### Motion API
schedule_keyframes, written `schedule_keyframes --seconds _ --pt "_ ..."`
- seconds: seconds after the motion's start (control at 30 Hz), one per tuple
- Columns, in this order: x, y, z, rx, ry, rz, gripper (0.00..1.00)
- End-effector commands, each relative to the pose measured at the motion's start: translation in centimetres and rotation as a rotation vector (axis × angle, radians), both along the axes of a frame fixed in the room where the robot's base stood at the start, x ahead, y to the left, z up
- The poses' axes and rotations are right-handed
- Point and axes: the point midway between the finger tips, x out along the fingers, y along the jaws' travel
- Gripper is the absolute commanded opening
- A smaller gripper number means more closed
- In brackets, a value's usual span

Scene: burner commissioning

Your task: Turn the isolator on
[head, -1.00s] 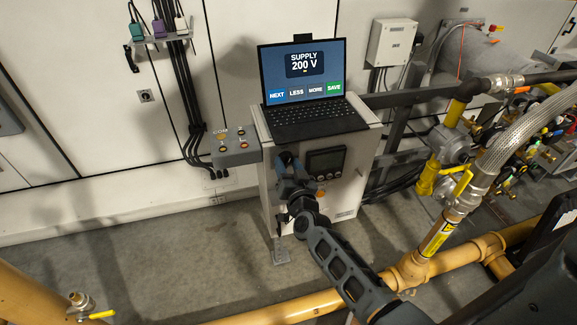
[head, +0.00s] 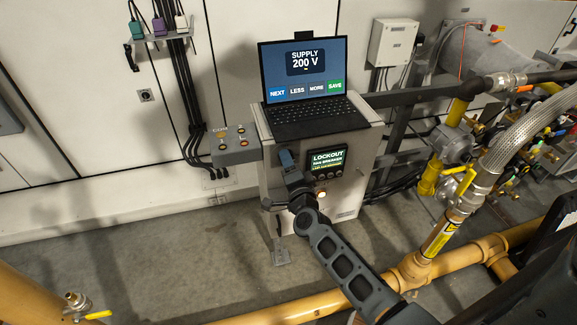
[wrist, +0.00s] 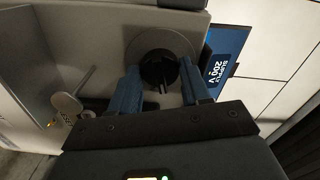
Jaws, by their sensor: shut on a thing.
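The isolator is a black rotary knob (wrist: 158,68) on a round grey plate (wrist: 150,42), seen in the wrist view. My gripper (wrist: 161,84) has its two blue fingers closed on either side of the knob. In the head view my gripper (head: 286,160) is at the upper left of the grey cabinet's front (head: 346,205), and it hides the knob there. The cabinet's small display (head: 327,158) is lit and reads LOCKOUT on its top line; the smaller lines are hard to read. An amber lamp (head: 321,194) glows below it.
A laptop (head: 303,85) on top of the cabinet shows SUPPLY 200 V. A grey socket box (head: 236,150) is attached at the left. Yellow pipes (head: 412,270) and a braided hose (head: 515,130) lie to the right and in front. The floor at left is open.

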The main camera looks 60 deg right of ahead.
Motion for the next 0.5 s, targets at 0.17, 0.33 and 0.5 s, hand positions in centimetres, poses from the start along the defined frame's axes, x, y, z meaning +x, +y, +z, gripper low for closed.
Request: schedule_keyframes --seconds 0.17,0.33,0.5 --pt "-0.04 -0.02 -0.10 0.085 -0.094 -0.001 0.16" --pt "-0.03 0.00 -0.07 0.143 -0.159 0.000 0.16" --pt "-0.03 0.00 -0.02 0.177 -0.197 0.000 0.16"
